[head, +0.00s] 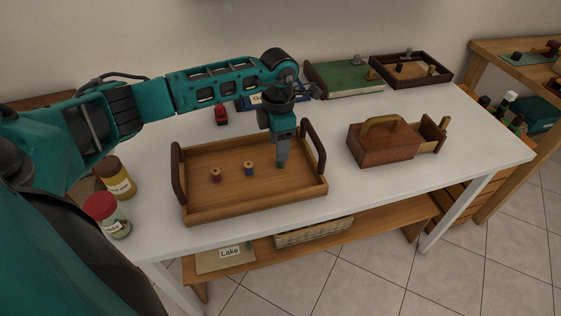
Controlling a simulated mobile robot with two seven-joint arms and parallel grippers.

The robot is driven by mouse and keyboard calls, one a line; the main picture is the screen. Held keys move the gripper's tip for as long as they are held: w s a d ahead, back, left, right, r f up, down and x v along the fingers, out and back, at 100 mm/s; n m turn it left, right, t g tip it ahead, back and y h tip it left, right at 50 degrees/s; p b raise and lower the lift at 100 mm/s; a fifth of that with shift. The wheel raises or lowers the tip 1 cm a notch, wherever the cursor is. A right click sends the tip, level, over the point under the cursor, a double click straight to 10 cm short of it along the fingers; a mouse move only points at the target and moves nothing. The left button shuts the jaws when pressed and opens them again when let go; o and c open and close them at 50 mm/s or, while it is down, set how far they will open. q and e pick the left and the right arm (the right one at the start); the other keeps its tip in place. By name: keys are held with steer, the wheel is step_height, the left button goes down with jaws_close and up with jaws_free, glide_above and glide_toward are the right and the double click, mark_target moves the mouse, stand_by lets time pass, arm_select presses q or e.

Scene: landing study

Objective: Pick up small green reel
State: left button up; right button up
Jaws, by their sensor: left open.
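The small green reel (281,165) stands in the wooden tray (230,205) on the white table, towards the tray's right side. Only a little of it shows below my left gripper. My left gripper (282,158) points down over the tray, with its fingertips at the green reel; it is open. Whether the fingers touch the reel cannot be told. A red reel (215,175) and a blue reel (249,168) stand in the tray, left of the green one. My right gripper is out of view.
The tray has raised dark handles at both ends. A wooden box with a handle (383,146) stands to the right. Two jars, yellow (118,180) and red-lidded (105,215), stand at left. A green book-like item (345,78) and a dark tray (440,79) lie behind.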

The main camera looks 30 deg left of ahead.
arm_select(q)
steer(key=f, duration=0.5)
steer(key=shift+d, duration=0.3)
jaws_close()
